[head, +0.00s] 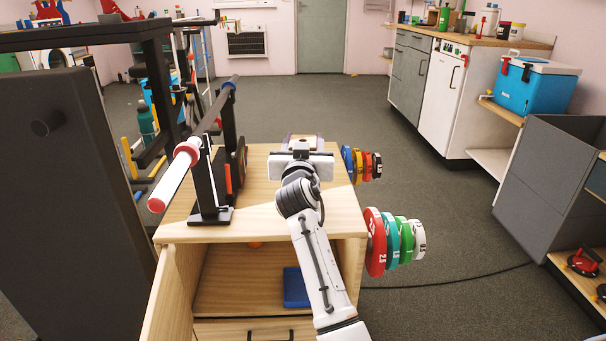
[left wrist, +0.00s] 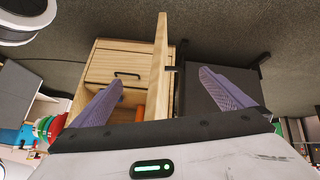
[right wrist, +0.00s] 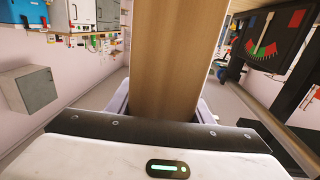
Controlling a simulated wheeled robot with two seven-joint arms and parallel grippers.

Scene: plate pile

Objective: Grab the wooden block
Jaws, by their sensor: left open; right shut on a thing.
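The wooden block (right wrist: 170,55) fills the middle of the right wrist view as a broad brown wooden face running up out of the picture. My right gripper (right wrist: 163,108) is shut on it, with one finger along each side. In the head view my right gripper (head: 304,141) is over the far part of the wooden cabinet top, and its own wrist hides most of what it holds. My left gripper (left wrist: 165,92) is open and empty in the left wrist view, with the open cabinet door edge-on between its fingers in the picture. It is not in the head view.
The wooden cabinet (head: 260,205) has an open door (head: 170,298) at the left. A black rack with a barbell (head: 175,178) stands on its left side. Coloured weight plates (head: 375,243) hang on its right side. Open floor lies to the right.

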